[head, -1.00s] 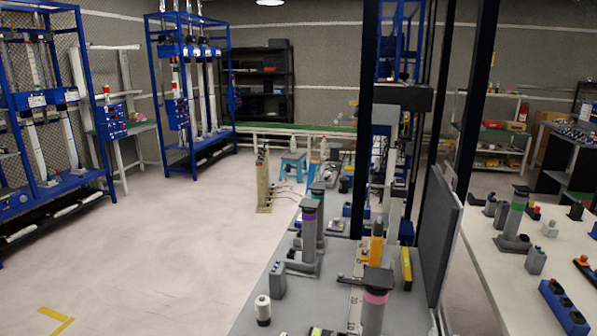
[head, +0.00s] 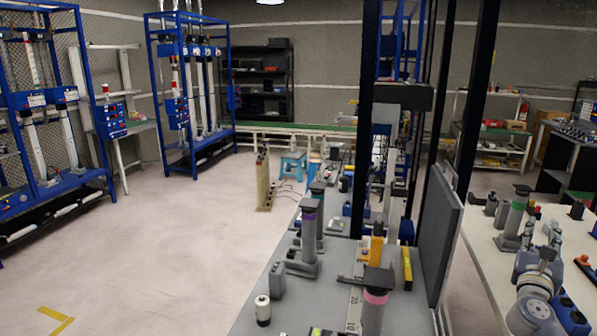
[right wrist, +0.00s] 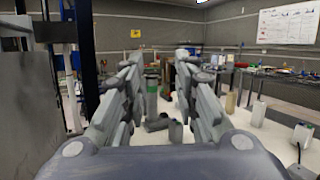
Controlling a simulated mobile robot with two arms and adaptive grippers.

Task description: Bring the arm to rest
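My right gripper (right wrist: 160,72) shows in the right wrist view with its two grey fingers spread apart and nothing between them. In the head view, grey links of my right arm (head: 535,285) come up at the lower right, over the white table. My left gripper is in neither view.
A white table (head: 480,235) at the right holds a grey-green cylinder on a stand (head: 515,215) and small parts. A grey bench (head: 300,315) carries similar stands. Black posts (head: 368,120) and a dark panel (head: 440,230) rise between them.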

